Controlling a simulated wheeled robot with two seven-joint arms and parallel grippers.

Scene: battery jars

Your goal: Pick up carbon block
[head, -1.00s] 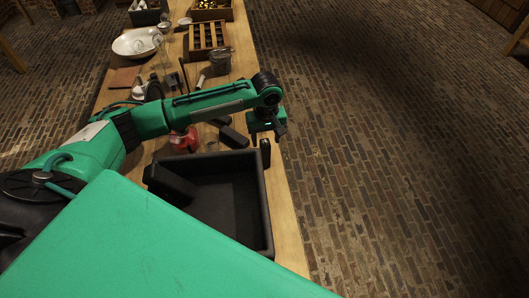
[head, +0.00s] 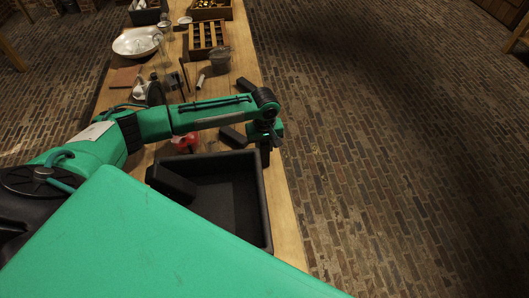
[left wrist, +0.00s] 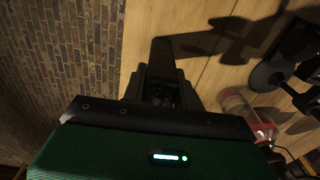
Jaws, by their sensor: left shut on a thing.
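My left gripper (head: 265,152) hangs near the right edge of the table, by the far right corner of a black tray. It is shut on a dark carbon block, which is hard to tell from the black fingers in the head view. In the left wrist view the block (left wrist: 162,52) shows as a dark shape beyond the fingers (left wrist: 160,85). Another black block (head: 232,137) lies on the table behind the tray, and one more (head: 244,85) lies farther back, partly behind my arm. My right gripper is not in view.
The black tray (head: 265,215) has a dark block (head: 172,180) at its left side and bare floor at its right. A red object (head: 186,140) stands behind it. A lidded jar (head: 219,60), a wooden rack (head: 206,38) and a white dish (head: 135,42) stand farther back.

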